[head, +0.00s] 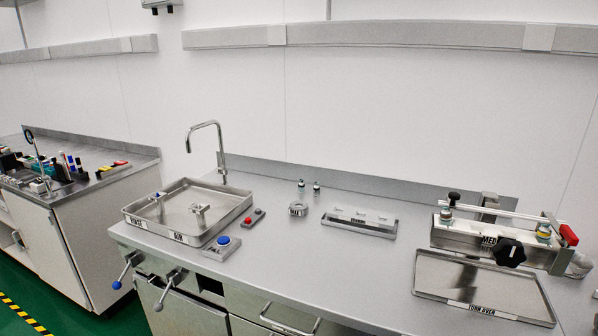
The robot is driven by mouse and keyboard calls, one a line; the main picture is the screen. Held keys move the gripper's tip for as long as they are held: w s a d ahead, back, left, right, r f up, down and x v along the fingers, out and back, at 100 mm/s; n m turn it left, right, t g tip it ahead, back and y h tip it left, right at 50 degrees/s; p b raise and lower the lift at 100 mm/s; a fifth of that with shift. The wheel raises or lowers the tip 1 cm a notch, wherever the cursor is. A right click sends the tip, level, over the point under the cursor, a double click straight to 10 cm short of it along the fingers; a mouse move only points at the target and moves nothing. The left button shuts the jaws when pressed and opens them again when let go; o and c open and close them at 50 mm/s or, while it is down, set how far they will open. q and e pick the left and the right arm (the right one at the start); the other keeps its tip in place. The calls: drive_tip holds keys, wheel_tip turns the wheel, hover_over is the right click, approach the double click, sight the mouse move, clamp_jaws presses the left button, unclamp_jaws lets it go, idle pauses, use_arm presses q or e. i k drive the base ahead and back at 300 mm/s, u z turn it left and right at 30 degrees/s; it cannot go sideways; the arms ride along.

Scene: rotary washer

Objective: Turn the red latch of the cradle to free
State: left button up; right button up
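The cradle (465,239) is a metal holder at the right of the steel counter, with a black knob (510,252) on its front and a partly covered label. The red latch (569,235) is at the cradle's right end and looks tilted. A clear bar runs along the cradle's top between two small vials, one at the left end (446,215) and one at the right end (543,233). Whether the latch is locked or free cannot be told from here. Neither of my grippers is in view.
A shallow tray (484,314) labelled "TURN OVER" lies in front of the cradle. A sink basin (190,232), tap and button boxes (223,246) are at left.

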sight(571, 238)
drive_tip(key=z, duration=0.9)
drive_tip(key=i, duration=1.05)
drive_tip(key=z, duration=0.15)
